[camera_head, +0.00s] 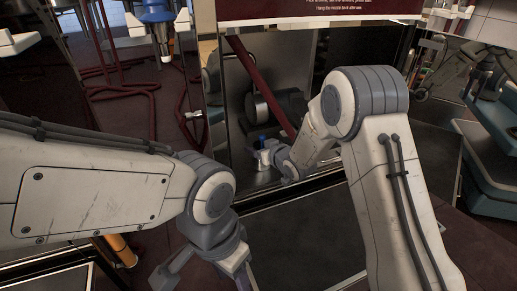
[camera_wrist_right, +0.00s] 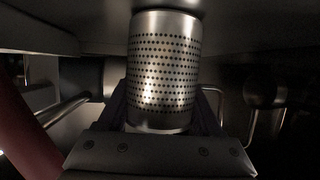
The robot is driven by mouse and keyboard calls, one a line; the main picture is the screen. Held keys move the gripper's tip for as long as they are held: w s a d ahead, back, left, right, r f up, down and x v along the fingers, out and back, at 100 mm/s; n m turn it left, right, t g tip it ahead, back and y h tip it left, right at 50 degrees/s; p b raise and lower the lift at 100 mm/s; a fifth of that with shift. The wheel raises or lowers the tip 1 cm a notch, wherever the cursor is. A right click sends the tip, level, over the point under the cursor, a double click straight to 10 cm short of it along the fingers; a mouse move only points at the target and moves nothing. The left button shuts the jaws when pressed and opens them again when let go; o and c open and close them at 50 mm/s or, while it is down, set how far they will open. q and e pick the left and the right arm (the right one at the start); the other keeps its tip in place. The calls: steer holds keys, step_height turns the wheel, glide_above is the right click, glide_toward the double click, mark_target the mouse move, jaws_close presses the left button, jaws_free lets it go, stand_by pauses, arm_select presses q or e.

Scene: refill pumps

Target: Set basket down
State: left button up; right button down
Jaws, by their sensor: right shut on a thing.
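The basket (camera_wrist_right: 164,75) is a perforated metal cylinder. It stands upright between the fingers of my right gripper (camera_wrist_right: 165,128) in the right wrist view, and the gripper is shut on it. Whether the basket's base touches anything is hidden. My left gripper (camera_head: 205,272) hangs low near the bottom of the head view, with its fingers spread and nothing visible between them.
A dark red bar (camera_head: 262,88) slants across the recess, close to my right gripper. A dark flat panel (camera_head: 305,240) lies below it in front. A teal-edged unit (camera_head: 490,165) stands at the right.

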steer(key=shift+c, duration=0.2)
jaws_free()
steer(key=shift+f, duration=0.1)
steer(key=shift+r, duration=0.25)
steer(key=p+v, duration=0.5)
steer(key=v, duration=0.6)
steer(key=s+r+g+h, duration=0.2)
steer(key=s+g, duration=0.2)
steer(key=s, duration=0.7)
steer(key=s+r+g+h, duration=0.2)
steer(key=s+g, duration=0.2)
steer(key=s, duration=0.8)
steer(key=s+r+n+g+h, duration=0.1)
steer(key=s+r+g, duration=0.2)
steer(key=s, duration=0.9)
steer(key=shift+d+g+h, duration=0.25)
steer(key=shift+g+h, duration=0.15)
steer(key=shift+p, duration=0.35)
